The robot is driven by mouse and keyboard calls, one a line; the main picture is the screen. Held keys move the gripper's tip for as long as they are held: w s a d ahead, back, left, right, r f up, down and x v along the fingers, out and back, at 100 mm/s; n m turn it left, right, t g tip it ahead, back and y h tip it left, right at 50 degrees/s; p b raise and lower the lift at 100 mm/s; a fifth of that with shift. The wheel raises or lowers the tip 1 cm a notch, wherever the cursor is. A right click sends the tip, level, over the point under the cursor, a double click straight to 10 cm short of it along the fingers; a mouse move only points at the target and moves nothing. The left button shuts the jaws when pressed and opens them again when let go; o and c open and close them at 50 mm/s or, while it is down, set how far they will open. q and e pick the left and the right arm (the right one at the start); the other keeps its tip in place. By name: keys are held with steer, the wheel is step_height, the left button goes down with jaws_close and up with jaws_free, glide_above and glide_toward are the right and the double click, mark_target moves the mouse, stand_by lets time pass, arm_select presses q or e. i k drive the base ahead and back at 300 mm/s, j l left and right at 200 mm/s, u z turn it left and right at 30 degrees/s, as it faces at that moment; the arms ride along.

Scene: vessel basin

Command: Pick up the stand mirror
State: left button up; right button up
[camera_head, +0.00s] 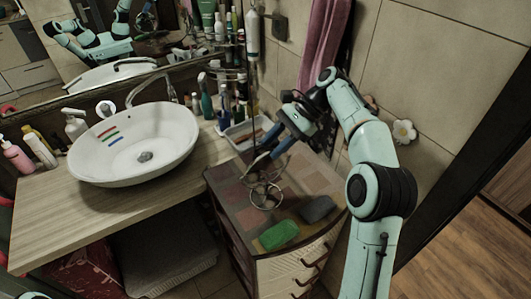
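A small object of thin round metal rings (265,194), which looks like the stand mirror, is on top of the low drawer cabinet (235,205). Its fine shape is hard to make out at this size. My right gripper (264,163) reaches down from the upper right, just above and behind the rings. Its two fingers look spread, with nothing seen between them. I cannot tell whether a fingertip touches the object. My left gripper is not in view.
A green item (279,235) and a dark grey item (317,209) lie at the cabinet's front. A white tray (238,133) and several bottles stand behind it. A white basin (135,172) sits on the wooden counter (50,215) to the left. The tiled wall is close behind.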

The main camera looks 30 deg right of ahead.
mark_target(267, 194)
steer(key=k, duration=1)
